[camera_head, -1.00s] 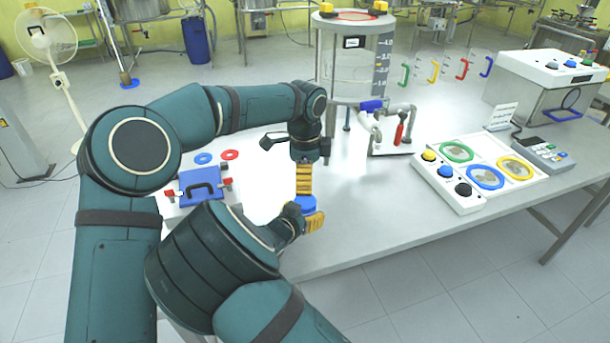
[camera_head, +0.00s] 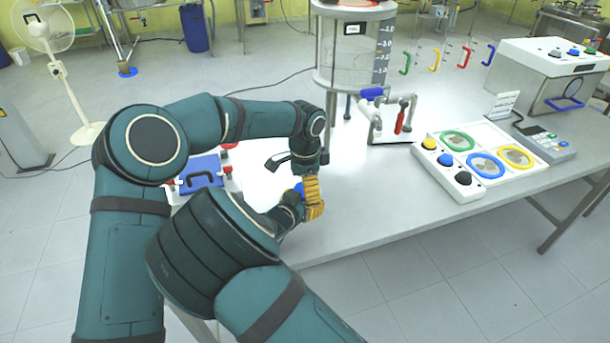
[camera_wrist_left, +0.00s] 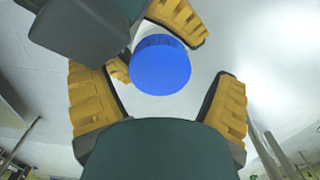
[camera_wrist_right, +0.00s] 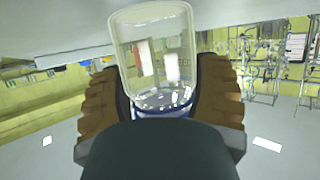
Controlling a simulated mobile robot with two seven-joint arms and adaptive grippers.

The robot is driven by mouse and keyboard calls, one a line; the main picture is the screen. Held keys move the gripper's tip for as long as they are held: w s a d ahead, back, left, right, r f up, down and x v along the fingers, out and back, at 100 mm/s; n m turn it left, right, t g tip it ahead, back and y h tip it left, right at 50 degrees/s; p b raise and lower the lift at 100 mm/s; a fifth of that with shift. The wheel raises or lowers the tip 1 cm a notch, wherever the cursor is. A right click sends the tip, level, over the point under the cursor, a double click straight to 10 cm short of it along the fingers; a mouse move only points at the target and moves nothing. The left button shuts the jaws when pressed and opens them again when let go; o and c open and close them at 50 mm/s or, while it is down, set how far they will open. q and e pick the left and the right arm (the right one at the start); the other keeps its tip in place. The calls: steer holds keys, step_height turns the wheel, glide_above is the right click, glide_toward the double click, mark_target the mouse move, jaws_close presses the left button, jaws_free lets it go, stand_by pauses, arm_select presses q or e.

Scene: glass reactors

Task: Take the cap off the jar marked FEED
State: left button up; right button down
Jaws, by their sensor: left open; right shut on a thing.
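The clear jar (camera_wrist_right: 155,45) is held between the fingers of my right gripper (camera_wrist_right: 160,92), with pale granules inside and faint lettering on its wall. Its blue cap (camera_wrist_left: 162,66) shows in the left wrist view, with the right gripper's yellow fingers around the jar behind it. My left gripper (camera_wrist_left: 160,95) is open, its fingers apart on either side of the cap. In the head view, the left gripper (camera_head: 311,187) is just above the right gripper (camera_head: 314,211), and the blue cap (camera_head: 299,187) is partly hidden by them.
A glass reactor (camera_head: 352,50) and a valve piece with a red handle (camera_head: 399,122) stand behind. A white panel with coloured rings (camera_head: 465,190) lies right. The table's front middle is clear.

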arm_select(q)
steer(key=shift+f, duration=0.35)
steer(key=c, duration=1.3)
steer(key=n, duration=0.3)
steer(key=o, duration=1.2)
